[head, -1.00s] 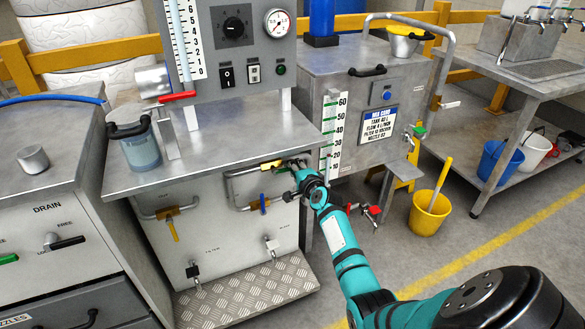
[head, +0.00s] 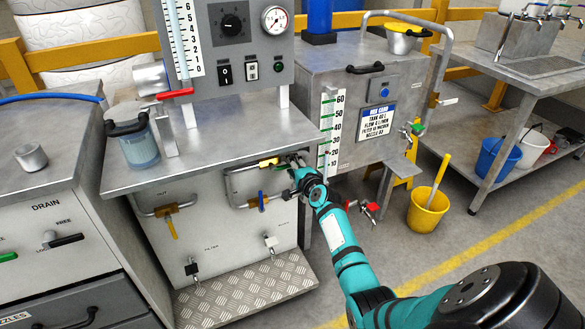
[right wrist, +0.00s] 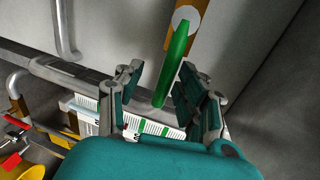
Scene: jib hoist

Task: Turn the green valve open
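The green valve's lever (right wrist: 176,62) shows in the right wrist view. It hangs from a round white hub on a brass body and slants down and left. My right gripper (right wrist: 159,70) is open with one finger on each side of the lever. The lever is closer to the right finger, and a gap shows on the left; I cannot tell if they touch. In the head view my right gripper (head: 300,163) is at the right end of the pipework on the steel cabinet front and hides most of the green valve. My left gripper is not in view.
A blue-handled valve (head: 262,201) and a yellow-handled valve (head: 268,162) sit just left of my right gripper. A red-handled tap (head: 371,208) is to its right. The tread-plate step (head: 245,290) lies below. A yellow bucket (head: 429,212) stands on the floor.

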